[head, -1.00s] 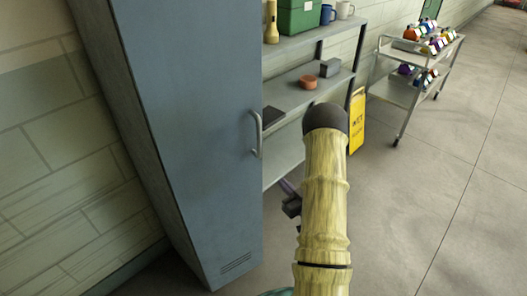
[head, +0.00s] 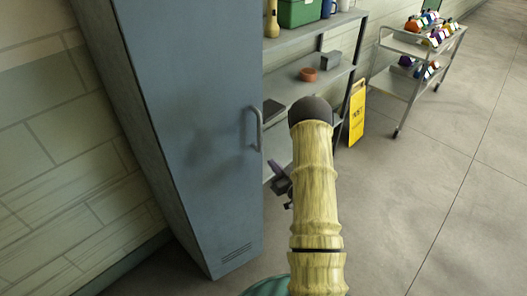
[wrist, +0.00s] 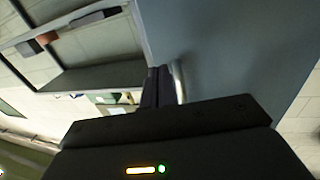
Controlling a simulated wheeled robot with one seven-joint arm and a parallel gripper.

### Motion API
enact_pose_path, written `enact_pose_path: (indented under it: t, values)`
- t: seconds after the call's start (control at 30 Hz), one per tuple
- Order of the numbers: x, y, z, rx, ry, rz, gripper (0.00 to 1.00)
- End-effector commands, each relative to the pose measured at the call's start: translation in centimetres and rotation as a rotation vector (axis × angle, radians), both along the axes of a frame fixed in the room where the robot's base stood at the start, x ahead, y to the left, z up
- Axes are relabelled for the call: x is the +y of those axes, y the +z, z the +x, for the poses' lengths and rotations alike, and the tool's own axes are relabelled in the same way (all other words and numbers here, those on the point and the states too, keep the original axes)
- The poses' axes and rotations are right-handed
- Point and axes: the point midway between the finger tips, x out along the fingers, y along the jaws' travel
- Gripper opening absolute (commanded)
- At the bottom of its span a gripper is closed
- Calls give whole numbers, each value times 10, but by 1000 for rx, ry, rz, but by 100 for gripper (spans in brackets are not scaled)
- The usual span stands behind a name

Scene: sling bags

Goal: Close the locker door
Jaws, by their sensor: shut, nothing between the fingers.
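The locker door (head: 195,150) is a tall blue-grey panel in the head view, with a curved metal handle (head: 257,128) on its right edge and vent slots at the bottom. It looks flush or nearly flush with the locker body; I cannot tell whether a gap remains. My gripper (head: 281,186) is just right of the door's edge, below the handle, partly hidden by my arm. In the wrist view my gripper's dark fingers (wrist: 157,88) are shut and empty, close beside the handle (wrist: 180,80) and door (wrist: 225,50). I cannot tell whether they touch.
A grey shelf unit (head: 318,88) stands right of the locker, holding a green box (head: 298,12), a flashlight (head: 271,18) and small items. A yellow wet-floor sign (head: 357,112) and a metal cart (head: 405,84) stand beyond. The floor at the right is clear.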

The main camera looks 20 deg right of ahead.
Motion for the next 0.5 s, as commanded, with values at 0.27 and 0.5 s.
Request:
enact_pose_path:
  t: [0.27,0.5]
  values:
    - [7,3,48,-1,2,0,0]
    - [9,1,68,-1,1,1,0]
